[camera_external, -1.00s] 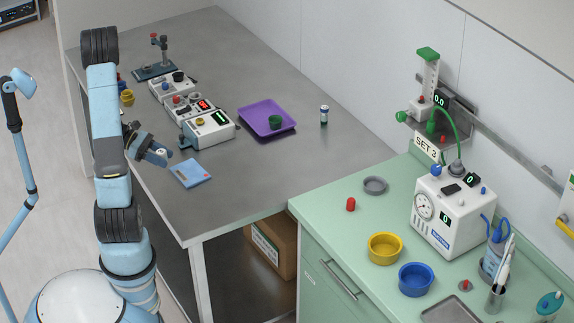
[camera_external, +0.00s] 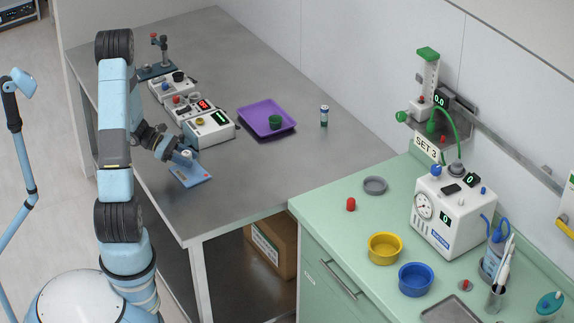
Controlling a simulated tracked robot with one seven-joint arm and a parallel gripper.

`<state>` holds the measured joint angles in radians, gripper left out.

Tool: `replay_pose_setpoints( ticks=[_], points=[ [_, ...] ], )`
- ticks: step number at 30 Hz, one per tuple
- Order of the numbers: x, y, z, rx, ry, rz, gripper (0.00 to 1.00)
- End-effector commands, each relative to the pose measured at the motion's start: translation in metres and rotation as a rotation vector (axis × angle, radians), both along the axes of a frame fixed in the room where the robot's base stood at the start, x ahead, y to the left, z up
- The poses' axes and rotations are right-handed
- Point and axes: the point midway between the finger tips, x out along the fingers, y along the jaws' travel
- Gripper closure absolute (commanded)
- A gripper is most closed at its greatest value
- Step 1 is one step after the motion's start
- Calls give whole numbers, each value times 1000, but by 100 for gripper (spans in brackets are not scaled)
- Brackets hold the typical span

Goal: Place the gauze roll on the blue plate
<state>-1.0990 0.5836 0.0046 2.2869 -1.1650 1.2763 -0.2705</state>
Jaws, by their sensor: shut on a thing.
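The blue plate (camera_external: 194,177) is a flat light-blue square near the left edge of the grey table. My gripper (camera_external: 186,157) is over the far part of the plate. It is shut on the small white gauze roll (camera_external: 187,153), of which only a bit shows between the fingers. I cannot tell whether the roll touches the plate. The gripper hides the plate's far edge.
White instrument boxes (camera_external: 209,130) stand just behind the plate. The grey table (camera_external: 240,190) is clear right of the plate.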

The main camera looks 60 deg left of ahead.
Motion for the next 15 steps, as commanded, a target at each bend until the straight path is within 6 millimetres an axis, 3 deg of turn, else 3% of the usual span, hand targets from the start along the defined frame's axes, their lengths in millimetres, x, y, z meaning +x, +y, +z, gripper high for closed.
replay_pose_setpoints(
  ticks=[8, 15],
  points=[
    [8, 4, -12, -1, 1, -1, 85],
    [7, 4, -38, -2, 1, 1, 85]
  ],
)
